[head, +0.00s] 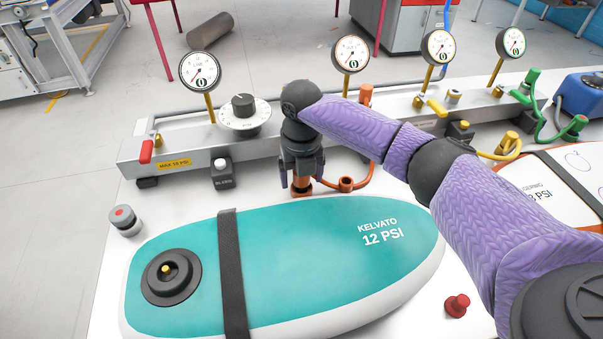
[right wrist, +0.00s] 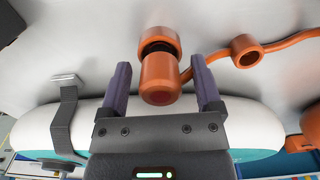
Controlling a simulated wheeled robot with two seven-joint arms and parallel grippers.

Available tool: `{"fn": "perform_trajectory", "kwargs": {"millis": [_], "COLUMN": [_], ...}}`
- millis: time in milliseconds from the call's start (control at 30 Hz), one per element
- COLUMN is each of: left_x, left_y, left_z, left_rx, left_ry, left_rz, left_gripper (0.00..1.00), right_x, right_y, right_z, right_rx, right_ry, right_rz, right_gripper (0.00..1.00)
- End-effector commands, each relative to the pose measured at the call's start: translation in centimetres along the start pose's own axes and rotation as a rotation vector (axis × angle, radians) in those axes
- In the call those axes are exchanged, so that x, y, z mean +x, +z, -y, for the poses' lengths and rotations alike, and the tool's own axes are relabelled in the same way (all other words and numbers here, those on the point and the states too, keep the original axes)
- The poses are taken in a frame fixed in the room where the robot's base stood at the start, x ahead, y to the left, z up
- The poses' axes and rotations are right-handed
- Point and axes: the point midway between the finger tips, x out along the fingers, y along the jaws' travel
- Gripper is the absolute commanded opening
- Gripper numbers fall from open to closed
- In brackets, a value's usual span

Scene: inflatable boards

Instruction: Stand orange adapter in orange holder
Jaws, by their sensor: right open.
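My right gripper (right wrist: 160,78) points down with open fingers on either side of the adapter, with gaps showing. In the head view, the right gripper (head: 302,180) partly hides the orange parts (head: 302,187) behind the teal board. My left gripper is out of view.
An orange hose runs to a small orange ring piece (head: 346,184) on the right. The teal board (head: 290,255) lies strapped in front. The gauge manifold (head: 190,150) runs behind. A red-topped knob (head: 124,218) and a red plug (head: 457,306) stand on the white table.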

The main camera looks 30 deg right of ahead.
Motion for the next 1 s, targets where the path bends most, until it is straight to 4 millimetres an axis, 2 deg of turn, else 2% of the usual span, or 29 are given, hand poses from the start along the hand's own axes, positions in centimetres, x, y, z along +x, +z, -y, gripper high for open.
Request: {"fn": "perform_trajectory", "kwargs": {"millis": [67,133,400,500,633,1000], "left_x": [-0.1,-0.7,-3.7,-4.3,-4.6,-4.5], "left_y": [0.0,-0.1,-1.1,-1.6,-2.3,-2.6], "left_z": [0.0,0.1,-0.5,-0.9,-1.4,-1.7], "left_rx": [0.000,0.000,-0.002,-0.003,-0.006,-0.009], "left_ry": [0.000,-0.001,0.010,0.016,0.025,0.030], "left_rz": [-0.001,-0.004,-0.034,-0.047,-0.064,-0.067], "left_gripper": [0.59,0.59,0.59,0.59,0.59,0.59], "right_x": [-0.3,-1.6,-9.3,-11.2,-12.3,-12.3], "right_y": [0.0,0.0,0.1,0.1,0.0,0.0], "right_z": [0.0,0.0,0.0,-0.1,0.0,0.0], "right_rx": [0.000,-0.001,0.000,0.000,0.000,0.000], "right_ry": [0.000,0.001,0.002,0.003,0.001,0.001], "right_rz": [0.001,0.003,0.004,0.003,0.000,-0.001], "right_gripper": [0.82,0.82,0.82,0.82,0.82,0.82]}}
